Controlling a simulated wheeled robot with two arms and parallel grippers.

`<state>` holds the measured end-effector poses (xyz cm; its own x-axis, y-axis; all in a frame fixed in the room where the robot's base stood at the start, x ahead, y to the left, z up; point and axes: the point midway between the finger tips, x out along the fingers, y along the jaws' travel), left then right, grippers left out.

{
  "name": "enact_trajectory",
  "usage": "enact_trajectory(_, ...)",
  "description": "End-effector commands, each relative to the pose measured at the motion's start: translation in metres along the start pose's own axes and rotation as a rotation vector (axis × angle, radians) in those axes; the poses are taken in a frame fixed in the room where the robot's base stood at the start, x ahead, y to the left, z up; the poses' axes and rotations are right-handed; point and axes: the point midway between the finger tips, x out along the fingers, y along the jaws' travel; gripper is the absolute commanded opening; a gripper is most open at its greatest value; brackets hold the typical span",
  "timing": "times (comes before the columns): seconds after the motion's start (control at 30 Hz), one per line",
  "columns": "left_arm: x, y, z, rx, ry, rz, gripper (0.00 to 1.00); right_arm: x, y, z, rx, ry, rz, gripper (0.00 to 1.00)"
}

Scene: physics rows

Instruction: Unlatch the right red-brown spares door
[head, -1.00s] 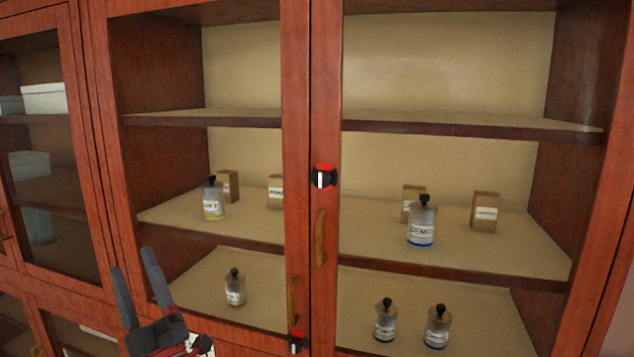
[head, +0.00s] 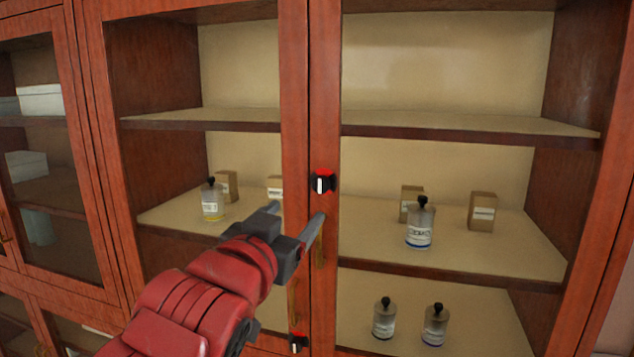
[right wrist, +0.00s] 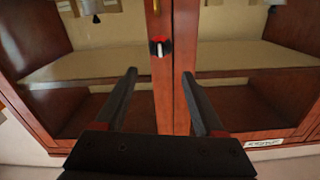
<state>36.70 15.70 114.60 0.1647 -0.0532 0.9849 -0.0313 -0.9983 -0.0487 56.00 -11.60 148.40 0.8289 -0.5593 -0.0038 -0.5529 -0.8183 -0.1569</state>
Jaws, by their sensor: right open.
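The right red-brown door (head: 326,80) is shut against the left door, with glass in its frame. Its latch (head: 322,183) is a black knob with an upright white mark on a red patch, above the door's brass handle (head: 320,250). My right gripper (head: 296,215) is open and empty, with its fingertips just below the latch and partly covering the handle. In the right wrist view, which is upside down, the latch (right wrist: 160,47) shows beyond and between the two open fingers (right wrist: 160,72). I see no contact with it. My left gripper is not in view.
The left door (head: 294,80) has its own handle (head: 292,297) and a lower black knob (head: 297,344) with red. Bottles and small boxes stand on the shelves behind the glass. Another glazed cabinet (head: 75,150) stands at the left.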

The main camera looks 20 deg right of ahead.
Motion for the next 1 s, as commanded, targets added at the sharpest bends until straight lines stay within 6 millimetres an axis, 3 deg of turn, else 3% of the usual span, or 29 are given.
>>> enact_trajectory(0.3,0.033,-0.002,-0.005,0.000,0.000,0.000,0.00,0.069,0.002,-0.005,-0.003,0.000,0.006,0.71)
enact_trajectory(0.5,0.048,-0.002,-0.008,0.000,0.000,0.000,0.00,0.104,0.002,-0.005,-0.001,0.002,0.005,0.71)
enact_trajectory(0.7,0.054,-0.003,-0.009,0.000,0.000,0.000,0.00,0.123,0.000,-0.002,-0.003,0.001,0.001,0.71)
enact_trajectory(1.0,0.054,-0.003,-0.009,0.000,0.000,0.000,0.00,0.127,0.000,-0.001,0.000,0.003,0.000,0.71)
